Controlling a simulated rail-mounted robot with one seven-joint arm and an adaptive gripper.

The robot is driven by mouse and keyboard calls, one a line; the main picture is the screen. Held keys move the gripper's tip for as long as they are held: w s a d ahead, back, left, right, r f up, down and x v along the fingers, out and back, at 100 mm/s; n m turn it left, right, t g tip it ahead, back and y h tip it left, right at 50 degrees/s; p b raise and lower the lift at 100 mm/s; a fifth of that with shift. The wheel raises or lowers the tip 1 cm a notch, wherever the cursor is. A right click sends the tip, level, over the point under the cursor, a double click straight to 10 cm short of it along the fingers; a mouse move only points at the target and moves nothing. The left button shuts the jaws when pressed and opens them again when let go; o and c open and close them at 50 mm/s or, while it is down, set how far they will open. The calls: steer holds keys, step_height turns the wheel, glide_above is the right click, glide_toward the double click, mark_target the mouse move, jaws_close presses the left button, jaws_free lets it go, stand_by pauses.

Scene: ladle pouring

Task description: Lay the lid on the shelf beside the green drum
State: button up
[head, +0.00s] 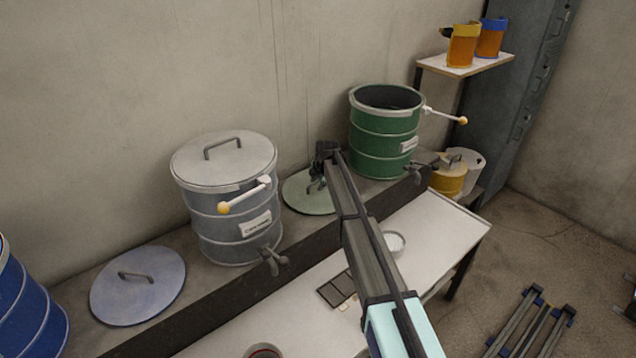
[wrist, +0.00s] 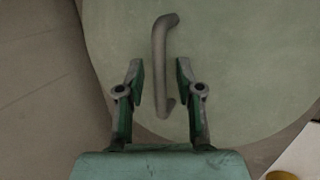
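The pale green lid (head: 298,196) lies on the shelf (head: 232,284), between the grey drum and the green drum (head: 385,150), just left of the green drum. My arm hides part of the lid in the head view. In the wrist view the lid (wrist: 250,70) fills most of the picture, with its bar handle (wrist: 160,50) upright in the middle. My gripper (wrist: 159,80) is open, one finger on each side of the handle, with gaps showing. It also shows over the lid in the head view (head: 318,182). The green drum stands open on top.
A lidded grey drum (head: 226,205) with a tap stands left, beside a blue-grey lid (head: 138,285) on the shelf. A blue drum (head: 25,310) is far left. A white table (head: 445,240) with a bowl stands in front. A yellow container (head: 449,180) is right of the green drum.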

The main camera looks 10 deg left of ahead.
steer(key=shift+r, duration=0.1)
steer(key=b+v, duration=0.3)
steer(key=v, duration=0.9)
steer(key=shift+a, duration=0.1)
